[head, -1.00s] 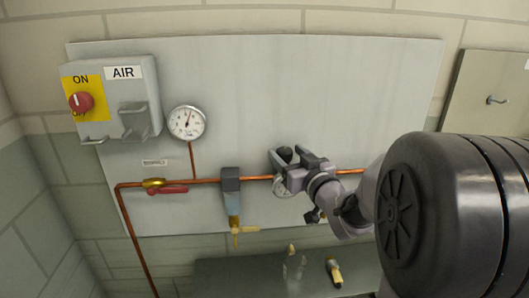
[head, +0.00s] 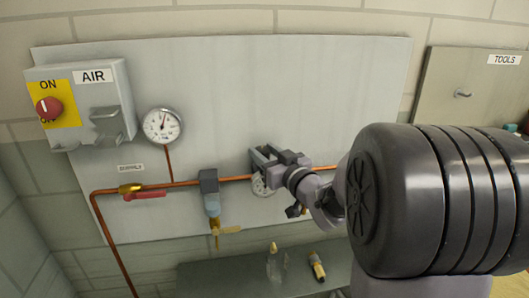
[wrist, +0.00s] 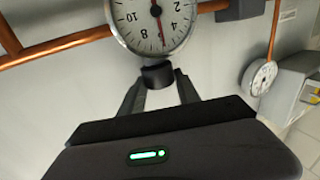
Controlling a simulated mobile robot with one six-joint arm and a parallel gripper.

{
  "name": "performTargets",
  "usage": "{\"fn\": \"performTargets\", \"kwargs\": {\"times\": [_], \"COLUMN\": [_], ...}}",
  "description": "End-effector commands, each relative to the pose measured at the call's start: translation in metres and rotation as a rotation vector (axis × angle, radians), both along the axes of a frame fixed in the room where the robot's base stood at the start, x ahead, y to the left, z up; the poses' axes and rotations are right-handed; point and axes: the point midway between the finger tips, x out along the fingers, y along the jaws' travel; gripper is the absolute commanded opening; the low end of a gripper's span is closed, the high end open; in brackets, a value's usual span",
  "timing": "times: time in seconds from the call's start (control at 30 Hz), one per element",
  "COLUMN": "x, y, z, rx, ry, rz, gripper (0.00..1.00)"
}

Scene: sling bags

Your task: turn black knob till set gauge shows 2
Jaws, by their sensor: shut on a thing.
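The black knob (wrist: 157,75) sits just below the gauge face in the wrist view, between my two fingertips. My gripper (wrist: 159,80) is shut on it; in the head view my gripper (head: 264,158) is at the regulator on the pipe and hides most of the knob. The set gauge (wrist: 155,22) shows upside down and cut off by the top edge in the wrist view. Its red needle points between the 8 and the 4, about where the 6 belongs. In the head view the set gauge (head: 262,186) is partly hidden behind my gripper.
The supply gauge (head: 162,125), red-handled valve (head: 145,195) and filter (head: 211,200) lie left along the copper pipe (head: 168,186). The AIR box (head: 85,103) with a red switch is at upper left. A shelf (head: 215,279) is below; a TOOLS panel (head: 465,90) is at right.

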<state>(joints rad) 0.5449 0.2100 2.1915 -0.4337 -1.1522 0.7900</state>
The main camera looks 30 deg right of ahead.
Motion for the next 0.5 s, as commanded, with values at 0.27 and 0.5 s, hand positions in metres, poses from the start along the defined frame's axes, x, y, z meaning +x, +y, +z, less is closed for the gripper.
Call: {"fn": "performTargets", "kwargs": {"times": [0.27, 0.5], "x": [0.0015, 0.0029], "y": [-0.0053, -0.0077], "z": [0.006, 0.0096], "rx": [-0.002, -0.002], "ry": [-0.002, -0.001], "rz": [0.198, 0.428], "gripper": [0.0, 0.0]}}
